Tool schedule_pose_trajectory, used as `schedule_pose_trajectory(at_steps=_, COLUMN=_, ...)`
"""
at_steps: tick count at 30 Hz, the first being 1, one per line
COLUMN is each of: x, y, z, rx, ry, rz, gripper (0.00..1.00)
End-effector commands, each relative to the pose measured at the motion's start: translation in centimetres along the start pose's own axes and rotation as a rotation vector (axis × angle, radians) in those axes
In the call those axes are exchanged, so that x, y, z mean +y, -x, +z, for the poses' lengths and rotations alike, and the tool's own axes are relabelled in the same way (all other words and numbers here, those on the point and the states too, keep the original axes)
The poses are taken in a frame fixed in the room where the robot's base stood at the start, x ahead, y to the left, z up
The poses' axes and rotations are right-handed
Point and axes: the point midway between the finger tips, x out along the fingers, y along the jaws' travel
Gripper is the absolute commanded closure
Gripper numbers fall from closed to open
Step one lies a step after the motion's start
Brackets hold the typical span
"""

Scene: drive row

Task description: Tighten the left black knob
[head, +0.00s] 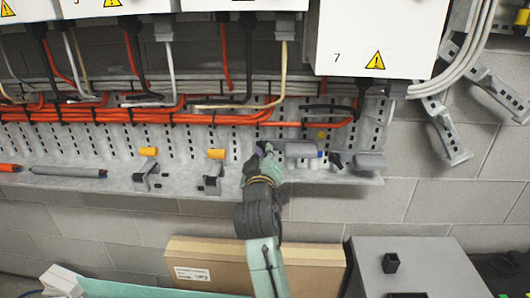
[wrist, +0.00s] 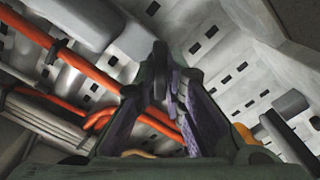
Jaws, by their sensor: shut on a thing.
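My gripper (head: 262,152) is at the perforated metal tray (head: 118,180), just left of a small grey box. In the wrist view its fingers (wrist: 165,75) are closed together on a small dark piece, which appears to be the left black knob (wrist: 159,56). The fingers hide most of this knob, and its turn cannot be read. Another black knob-like part (head: 336,160) sits to the right, past the grey box (head: 301,150), apart from my gripper.
Orange cables (head: 200,118) run along the tray above my gripper. White cabinets (head: 378,40) hang over it. Brackets (head: 213,181) and yellow parts (head: 216,154) lie to the left. A cardboard box (head: 225,262) and a grey case (head: 440,268) stand below.

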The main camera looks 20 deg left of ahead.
Motion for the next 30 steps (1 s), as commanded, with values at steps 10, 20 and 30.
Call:
schedule_pose_trajectory(at_steps=10, x=0.09, y=0.01, z=0.00, rx=0.000, ry=-0.031, rz=0.002, gripper=1.00)
schedule_pose_trajectory(at_steps=20, x=0.08, y=0.01, z=0.00, rx=0.001, ry=-0.030, rz=0.002, gripper=0.83)
schedule_pose_trajectory(at_steps=30, x=0.02, y=0.00, z=0.00, rx=0.000, ry=-0.029, rz=0.000, gripper=0.69)
